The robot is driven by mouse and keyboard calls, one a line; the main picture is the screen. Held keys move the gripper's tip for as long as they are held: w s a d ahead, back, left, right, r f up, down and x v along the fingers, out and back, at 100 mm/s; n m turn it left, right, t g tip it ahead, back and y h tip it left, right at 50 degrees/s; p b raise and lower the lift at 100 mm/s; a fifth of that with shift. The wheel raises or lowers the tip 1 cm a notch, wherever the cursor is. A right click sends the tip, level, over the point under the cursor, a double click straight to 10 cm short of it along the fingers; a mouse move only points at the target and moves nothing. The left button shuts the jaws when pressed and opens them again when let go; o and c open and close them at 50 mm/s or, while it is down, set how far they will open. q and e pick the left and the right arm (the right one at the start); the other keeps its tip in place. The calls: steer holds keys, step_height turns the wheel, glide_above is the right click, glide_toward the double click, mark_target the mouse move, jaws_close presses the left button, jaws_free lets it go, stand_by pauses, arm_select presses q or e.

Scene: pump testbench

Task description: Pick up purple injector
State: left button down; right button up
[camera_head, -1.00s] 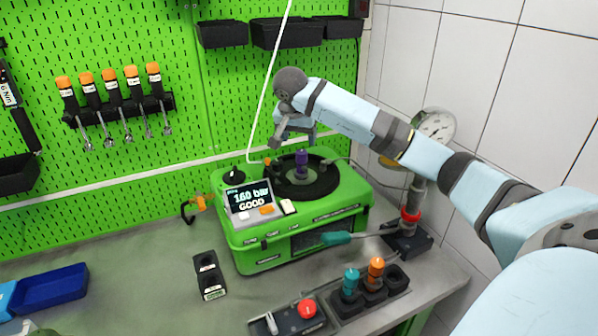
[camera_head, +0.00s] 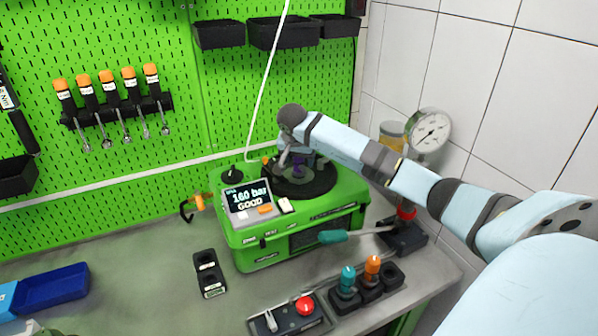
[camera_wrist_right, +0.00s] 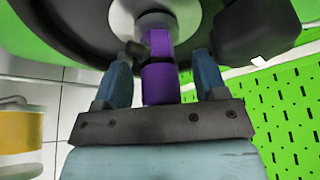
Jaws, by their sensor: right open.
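The purple injector (camera_head: 298,168) stands upright in the round black top of the green pump testbench (camera_head: 262,256). In the right wrist view the purple injector (camera_wrist_right: 158,68) shows between two blue fingers. My right gripper (camera_head: 294,160) is at the injector, coming in from above right. In the wrist view my right gripper (camera_wrist_right: 160,75) is open, with a finger on each side of the injector and visible gaps between. My left gripper is not in view.
A teal and an orange injector (camera_head: 372,268) stand in a black holder at the front right. An empty black holder (camera_head: 209,274) lies left of the testbench. A pressure gauge (camera_head: 431,131) stands at right. A red-button box (camera_head: 290,318) is in front.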

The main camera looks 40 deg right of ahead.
jaws_close()
steer(key=shift+r, duration=0.1)
